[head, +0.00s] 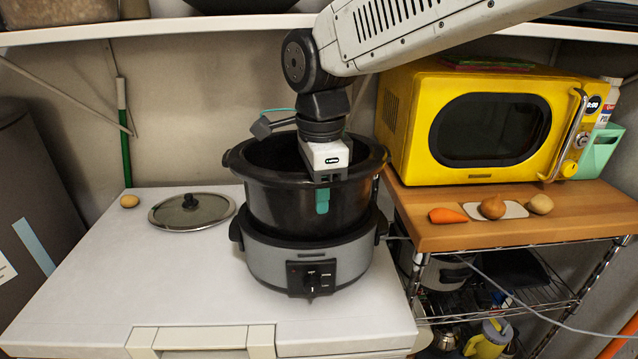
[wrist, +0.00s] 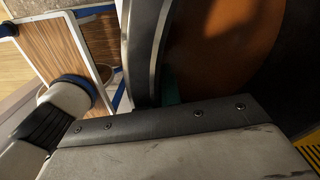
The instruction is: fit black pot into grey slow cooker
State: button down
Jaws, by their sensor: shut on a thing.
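The black pot (head: 275,205) is upright, directly above the grey slow cooker (head: 265,265), with its wall standing well above the cooker's rim. Its bottom is hidden by that rim, so I cannot tell how far inside it is or whether it touches. My gripper (head: 322,200) points down and is shut on the pot's near right rim, with one teal finger on the outside wall. In the wrist view the pot's rim (wrist: 150,45) passes close by the gripper, and a teal finger is partly hidden behind the gripper body.
The cooker stands on a white chest top (head: 150,285). A glass lid (head: 191,211) and a potato (head: 129,201) lie to its left. A yellow microwave (head: 480,122) stands on a wooden shelf to the right, with a carrot (head: 447,216) and an onion (head: 493,207). A white shelf (head: 160,30) hangs above.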

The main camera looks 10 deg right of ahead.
aim_at(320, 235)
jog(key=shift+f, duration=2.9)
jog(key=c, duration=1.6)
grip_release()
notch_tip(320, 235, up, 13)
jog(key=shift+r, duration=0.1)
jog(key=s+d+f+n, duration=0.4)
jog(key=s+d+n, duration=0.4)
jog(key=s+d, duration=0.1)
jog(key=s+d+f+n+t, duration=0.1)
jog(key=s+d+f+n, duration=0.4)
jog(key=s+d+n, duration=0.3)
jog(key=s+d, duration=0.2)
jog(key=d, duration=0.2)
jog(key=shift+d, duration=0.3)
